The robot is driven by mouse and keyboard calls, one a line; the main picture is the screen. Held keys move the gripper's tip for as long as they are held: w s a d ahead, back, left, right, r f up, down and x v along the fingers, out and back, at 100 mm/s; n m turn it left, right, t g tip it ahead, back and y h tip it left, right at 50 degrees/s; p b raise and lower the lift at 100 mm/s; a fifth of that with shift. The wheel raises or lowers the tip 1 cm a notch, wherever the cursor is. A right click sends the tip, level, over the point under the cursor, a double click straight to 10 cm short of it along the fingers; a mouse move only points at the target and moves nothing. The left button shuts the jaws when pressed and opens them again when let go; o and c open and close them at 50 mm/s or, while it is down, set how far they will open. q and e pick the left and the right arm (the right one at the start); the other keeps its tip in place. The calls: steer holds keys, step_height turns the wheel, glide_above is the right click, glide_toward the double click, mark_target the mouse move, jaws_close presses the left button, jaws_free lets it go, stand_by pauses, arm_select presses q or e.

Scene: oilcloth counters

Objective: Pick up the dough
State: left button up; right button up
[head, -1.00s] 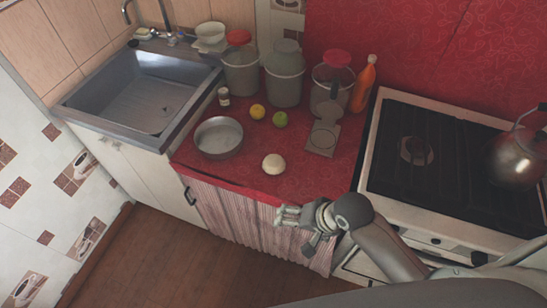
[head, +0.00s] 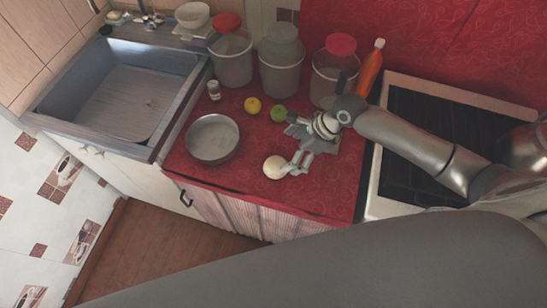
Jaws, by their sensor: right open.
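The dough (head: 274,167) is a pale round ball on the red oilcloth counter (head: 240,182), near its front edge. My right gripper (head: 292,148) is open and empty just right of and behind the dough. Its fingers are spread, one toward the green fruit and the other by the dough's right side. I cannot tell whether that nearer finger touches the dough. My left gripper is not in view.
A metal bowl (head: 212,139) stands left of the dough. A yellow fruit (head: 252,105) and a green fruit (head: 278,113) lie behind it. Lidded containers (head: 281,72) and an orange bottle (head: 370,68) line the back. The stove (head: 425,118) is right, the sink (head: 120,105) left.

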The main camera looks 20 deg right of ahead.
mark_target(273, 166)
steer(key=x, duration=0.3)
steer(key=shift+s+a+f, duration=0.2)
steer(key=shift+s+a, duration=0.05)
steer(key=shift+w+a+f, duration=0.1)
steer(key=shift+w+f, duration=0.05)
steer(key=shift+f, duration=0.05)
steer(key=shift+w+a+f, duration=0.1)
steer(key=shift+w+f, duration=0.05)
steer(key=shift+f, duration=0.15)
steer(key=p+x, duration=0.1)
steer(key=x, duration=0.3)
steer(key=shift+f, duration=0.3)
steer(key=shift+c, duration=0.4)
steer(key=c, duration=0.5)
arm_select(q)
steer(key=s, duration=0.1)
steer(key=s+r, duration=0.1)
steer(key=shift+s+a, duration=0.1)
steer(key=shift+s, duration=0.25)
arm_select(e)
steer(key=c, duration=0.6)
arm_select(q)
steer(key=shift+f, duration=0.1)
arm_select(e)
steer(key=shift+r, duration=0.1)
